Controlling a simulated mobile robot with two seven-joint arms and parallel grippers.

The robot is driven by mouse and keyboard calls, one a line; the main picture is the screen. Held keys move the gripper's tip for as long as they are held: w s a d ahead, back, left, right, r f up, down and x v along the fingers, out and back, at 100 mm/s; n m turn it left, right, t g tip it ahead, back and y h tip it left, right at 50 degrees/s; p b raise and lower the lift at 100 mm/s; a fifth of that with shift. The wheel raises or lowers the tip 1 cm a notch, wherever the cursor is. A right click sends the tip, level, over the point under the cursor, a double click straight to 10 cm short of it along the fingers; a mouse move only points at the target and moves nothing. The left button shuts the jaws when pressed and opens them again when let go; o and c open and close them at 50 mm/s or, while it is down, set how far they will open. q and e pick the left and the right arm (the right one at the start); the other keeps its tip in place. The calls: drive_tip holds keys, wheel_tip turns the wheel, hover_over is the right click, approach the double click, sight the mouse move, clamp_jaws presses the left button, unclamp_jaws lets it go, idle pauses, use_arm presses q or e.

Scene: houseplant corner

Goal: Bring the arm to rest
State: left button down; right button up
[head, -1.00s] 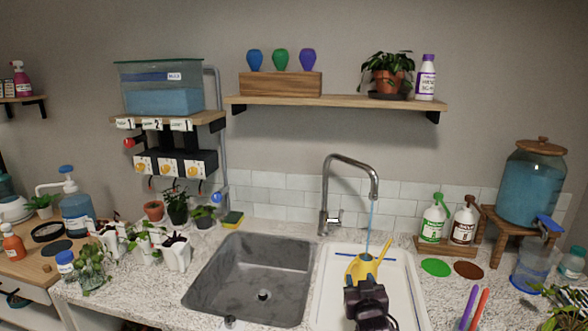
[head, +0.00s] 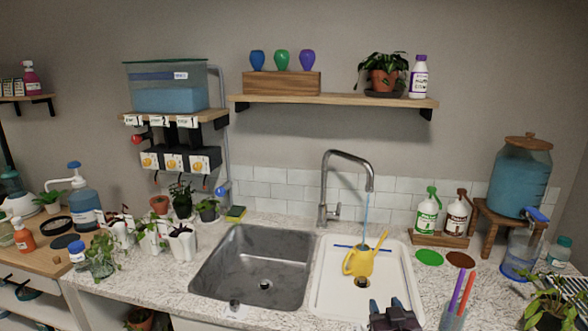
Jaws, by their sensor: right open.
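My right gripper (head: 394,308) shows at the bottom edge of the head view, in front of the white sink basin. It is open, with nothing seen between its fingers, and its lower part is cut off by the frame. A yellow watering can (head: 358,262) stands in the white basin (head: 398,289) beneath the tap (head: 345,158). A thin blue stream of water (head: 366,214) runs from the tap down to the can. The gripper is apart from the can. My left gripper is not in view.
A grey sink (head: 262,251) lies left of the white basin. Purple and orange sticks (head: 461,291) stand in a holder at the bottom right. Potted plants (head: 182,243) line the left counter.

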drive_tip(key=s+d+f+g, duration=0.2)
drive_tip(key=s+f, duration=0.6)
drive_tip(key=s, duration=0.6)
drive_tip(key=s+d+f+g, duration=0.3)
drive_tip(key=s+d+f, duration=0.2)
drive_tip(key=s, duration=0.9)
wheel_tip(320, 180, down, 3)
drive_tip(key=shift+f, duration=0.2)
